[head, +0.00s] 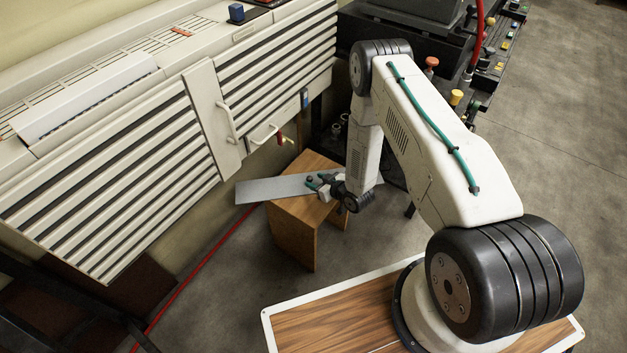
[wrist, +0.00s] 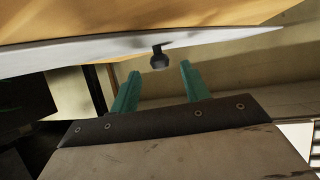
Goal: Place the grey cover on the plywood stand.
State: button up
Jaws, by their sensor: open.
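The grey cover (head: 268,189) is a long flat sheet lying across the top of the plywood stand (head: 294,235), its left end reaching well past the stand's edge. In the wrist view the cover (wrist: 95,50) is a pale strip seen nearly edge-on against the stand's orange-brown wood (wrist: 100,22). A dark round knob (wrist: 159,61) stands out from the cover's face. My gripper (head: 314,184) is over the cover. Its two green fingers (wrist: 160,69) are open, with the knob in line between their tips; whether they touch it I cannot tell. My wrist hides part of the cover.
A cream slatted cabinet (head: 105,185) with handles stands close on the left. A dark bench with coloured knobs (head: 480,85) is behind my arm. A red hose (head: 205,268) runs over the floor left of the stand. Open floor (head: 560,130) lies to the right.

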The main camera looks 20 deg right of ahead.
jog(key=v, duration=0.9)
jog(key=shift+s+r, duration=0.1)
jog(key=shift+s, duration=0.05)
jog(key=w+d+r+g+h, duration=0.2)
jog(key=w+d+r, duration=0.15)
jog(key=r, duration=0.75)
jog(key=w+d+r+g+h, duration=0.15)
jog(key=w+r, duration=0.25)
jog(key=r, duration=0.8)
jog(key=s+r+m+g+h, duration=0.15)
jog(key=s+r, duration=0.25)
jog(key=r, duration=0.5)
jog(key=s+r+m+g+h, duration=0.1)
jog(key=s+r+h, duration=0.1)
jog(key=s+r, duration=0.5)
jog(key=s+a+r+g, duration=0.1)
jog(key=s+a+r, duration=0.1)
jog(key=s+r, duration=0.3)
jog(key=s+a+r+m+g+y, duration=0.1)
jog(key=s+r, duration=0.4)
jog(key=s, duration=0.8)
jog(key=s+a+r+m+g, duration=0.1)
jog(key=s+a+r+g, duration=0.1)
jog(key=s+r, duration=0.3)
jog(key=s+a, duration=0.1)
jog(key=s, duration=0.3)
jog(key=shift+a+r+y, duration=0.15)
jog(key=shift+r+y, duration=0.15)
jog(key=shift+r, duration=0.05)
